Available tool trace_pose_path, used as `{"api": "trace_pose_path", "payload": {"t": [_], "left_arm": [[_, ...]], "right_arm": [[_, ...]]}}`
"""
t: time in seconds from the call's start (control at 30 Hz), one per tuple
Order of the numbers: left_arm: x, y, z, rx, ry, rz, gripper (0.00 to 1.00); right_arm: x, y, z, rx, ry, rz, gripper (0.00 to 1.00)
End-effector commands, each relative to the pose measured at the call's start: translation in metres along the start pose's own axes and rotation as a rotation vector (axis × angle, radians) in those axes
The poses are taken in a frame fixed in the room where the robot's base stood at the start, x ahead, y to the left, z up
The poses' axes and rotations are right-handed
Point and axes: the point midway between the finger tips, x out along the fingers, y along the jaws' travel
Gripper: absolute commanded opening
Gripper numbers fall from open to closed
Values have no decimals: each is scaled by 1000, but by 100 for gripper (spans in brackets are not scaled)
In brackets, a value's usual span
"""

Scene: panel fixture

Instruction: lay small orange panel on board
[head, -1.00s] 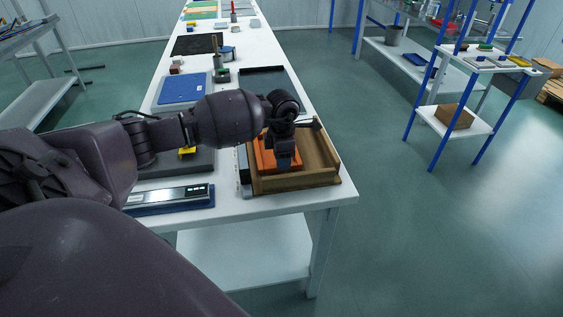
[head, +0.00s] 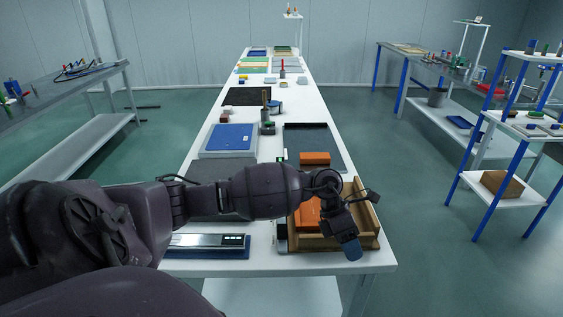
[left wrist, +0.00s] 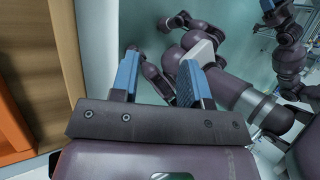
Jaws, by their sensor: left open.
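An orange panel (head: 315,158) lies on the dark grey board (head: 329,138), toward its near part. Another orange piece (head: 307,215) is in the wooden tray (head: 370,215) at the table's near right corner, partly hidden by my left arm. My left gripper (head: 353,250) is at the tray's near right corner, pointing down. In the left wrist view its two blue fingers (left wrist: 160,82) stand apart with nothing between them. The tray's wooden wall (left wrist: 68,45) and an orange piece (left wrist: 12,130) show to their left. My right gripper does not show clearly.
A blue panel (head: 231,138) lies left of the board. A device with a display (head: 207,241) sits at the table's front edge. Small items and a black mat (head: 247,96) are farther back. A blue-framed shelf (head: 490,190) stands right, across open floor.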

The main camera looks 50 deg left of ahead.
Motion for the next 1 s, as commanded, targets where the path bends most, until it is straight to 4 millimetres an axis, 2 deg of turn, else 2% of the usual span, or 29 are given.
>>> {"api": "trace_pose_path", "payload": {"t": [0.03, 0.1, 0.2, 0.3, 0.43, 0.57, 0.67, 0.77, 0.8, 0.9, 1.0], "left_arm": [[24, -22, -3, -59, -91, -119, 42], [43, -48, -1, -156, -226, -267, 42], [58, -79, 2, -336, -420, -465, 42], [62, -95, 2, -557, -610, -637, 42], [59, -96, -7, -892, -841, -820, 42], [58, -81, -31, -1243, -1031, -944, 42], [62, -65, -60, -1531, -1155, -1012, 42], [72, -50, -101, -1856, -1266, -1057, 42], [78, -46, -121, -1993, -1303, -1067, 42], [94, -41, -167, -2308, -1365, -1079, 42], [108, -44, -204, -2555, -1389, -1072, 42]], "right_arm": [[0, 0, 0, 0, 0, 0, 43], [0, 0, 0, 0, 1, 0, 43], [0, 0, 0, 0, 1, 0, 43], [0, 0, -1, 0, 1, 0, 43], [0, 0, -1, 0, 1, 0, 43], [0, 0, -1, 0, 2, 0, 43], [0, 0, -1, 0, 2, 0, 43], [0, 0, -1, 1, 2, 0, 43], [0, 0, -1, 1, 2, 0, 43], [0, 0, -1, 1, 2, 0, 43], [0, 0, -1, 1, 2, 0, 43]]}}
